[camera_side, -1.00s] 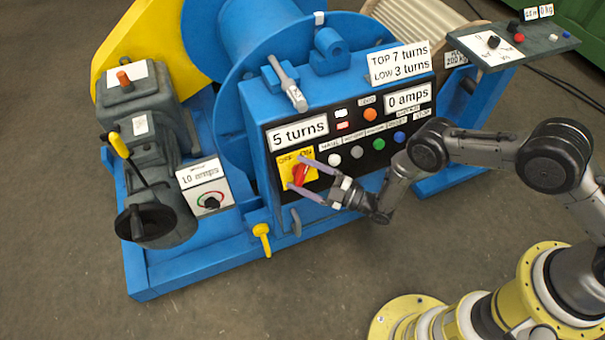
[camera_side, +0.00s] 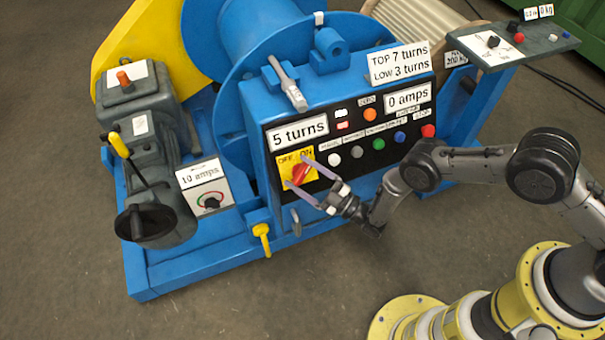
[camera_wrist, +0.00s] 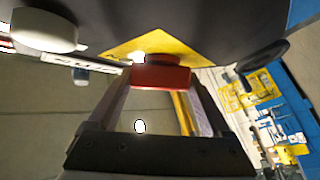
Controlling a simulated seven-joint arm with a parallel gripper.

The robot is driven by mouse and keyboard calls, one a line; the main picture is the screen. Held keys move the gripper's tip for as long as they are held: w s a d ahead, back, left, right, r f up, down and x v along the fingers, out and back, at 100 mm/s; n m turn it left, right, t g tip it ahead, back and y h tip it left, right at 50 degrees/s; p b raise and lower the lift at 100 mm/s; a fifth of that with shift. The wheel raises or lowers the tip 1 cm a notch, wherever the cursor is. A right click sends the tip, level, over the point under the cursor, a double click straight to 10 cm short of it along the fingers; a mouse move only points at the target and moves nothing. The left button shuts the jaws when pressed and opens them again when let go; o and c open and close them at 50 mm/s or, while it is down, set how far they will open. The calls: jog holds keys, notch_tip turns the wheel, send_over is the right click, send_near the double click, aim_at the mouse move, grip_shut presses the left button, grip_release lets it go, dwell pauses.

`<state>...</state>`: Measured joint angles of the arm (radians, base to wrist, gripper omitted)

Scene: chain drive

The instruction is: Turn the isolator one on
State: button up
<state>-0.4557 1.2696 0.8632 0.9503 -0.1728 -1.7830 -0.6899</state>
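The isolator is a red rotary handle (camera_side: 301,174) on a yellow plate (camera_side: 285,163) marked OFF and ON, at the left of the blue control panel. The handle looks tilted, its top leaning toward the ON side. My gripper (camera_side: 296,172) is open, with its two long fingers on either side of the red handle, one above right and one below left. In the wrist view the red handle (camera_wrist: 160,76) lies between the fingertips (camera_wrist: 156,84). I cannot tell whether either finger touches it.
White, grey, green and blue buttons (camera_side: 378,144) and a red button (camera_side: 428,131) lie right of the isolator. A yellow-handled lever (camera_side: 262,236) and a grey lever (camera_side: 296,222) stand below it. The floor in front is clear.

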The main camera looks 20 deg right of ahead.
jog(key=shift+o, duration=1)
jog(key=v, duration=1.3)
jog(key=shift+s+d, duration=0.2)
jog(key=shift+s, duration=0.1)
jog(key=shift+f, duration=0.1)
